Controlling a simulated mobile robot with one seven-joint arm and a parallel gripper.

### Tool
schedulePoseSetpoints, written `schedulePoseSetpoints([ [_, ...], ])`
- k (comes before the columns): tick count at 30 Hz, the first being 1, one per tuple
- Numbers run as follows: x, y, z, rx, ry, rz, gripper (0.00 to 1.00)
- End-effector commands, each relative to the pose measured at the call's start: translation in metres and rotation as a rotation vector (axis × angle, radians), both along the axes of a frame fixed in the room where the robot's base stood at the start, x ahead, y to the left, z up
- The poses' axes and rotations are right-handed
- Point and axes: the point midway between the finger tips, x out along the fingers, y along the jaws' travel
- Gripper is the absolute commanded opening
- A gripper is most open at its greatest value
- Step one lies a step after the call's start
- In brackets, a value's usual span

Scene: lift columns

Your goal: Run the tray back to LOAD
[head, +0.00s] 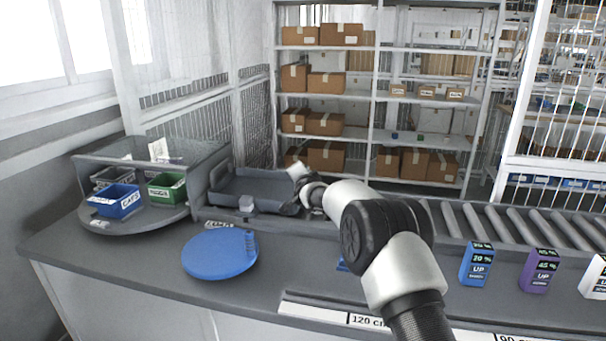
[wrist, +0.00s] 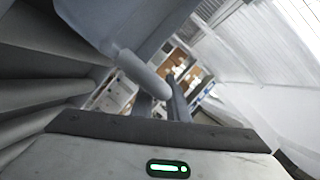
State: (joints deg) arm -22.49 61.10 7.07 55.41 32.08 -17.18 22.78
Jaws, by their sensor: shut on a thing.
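The dark grey tray (head: 262,187) sits at the left end of the roller conveyor, beside the round turntable. My gripper (head: 306,196) is at the tray's right end, partly hidden by my own arm. In the wrist view my gripper's fingers (wrist: 164,103) are shut on a rounded grey bar (wrist: 143,74), which looks like the tray's handle. A large grey surface behind the bar fills the top of that view. No LOAD label is readable.
Rollers (head: 510,226) run right of my arm. A turntable (head: 118,219) holds a blue bin (head: 117,201), a green bin (head: 166,188) and a dark bin behind a clear screen. A blue disc (head: 220,254) and upright blue and purple boxes stand on the counter. Shelves are behind.

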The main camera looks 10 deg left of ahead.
Motion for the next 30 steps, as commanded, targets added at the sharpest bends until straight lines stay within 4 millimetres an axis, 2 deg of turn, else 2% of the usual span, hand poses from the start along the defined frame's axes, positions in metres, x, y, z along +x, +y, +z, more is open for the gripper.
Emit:
schedulePoseSetpoints([
  [9,-0.001,0.005,0.004,0.009,-0.003,0.005,0.0],
  [10,-0.002,0.006,0.004,0.009,-0.003,0.005,0.19],
  [12,-0.001,0.005,0.004,0.008,-0.004,0.005,0.31],
  [13,-0.001,0.005,0.003,0.007,-0.003,0.004,0.33],
  [23,-0.002,0.002,0.002,0.005,-0.002,0.001,0.33],
  [26,-0.007,-0.001,0.004,0.006,-0.001,0.0,0.33],
  [30,-0.024,-0.006,0.008,0.005,-0.001,0.001,0.33],
])
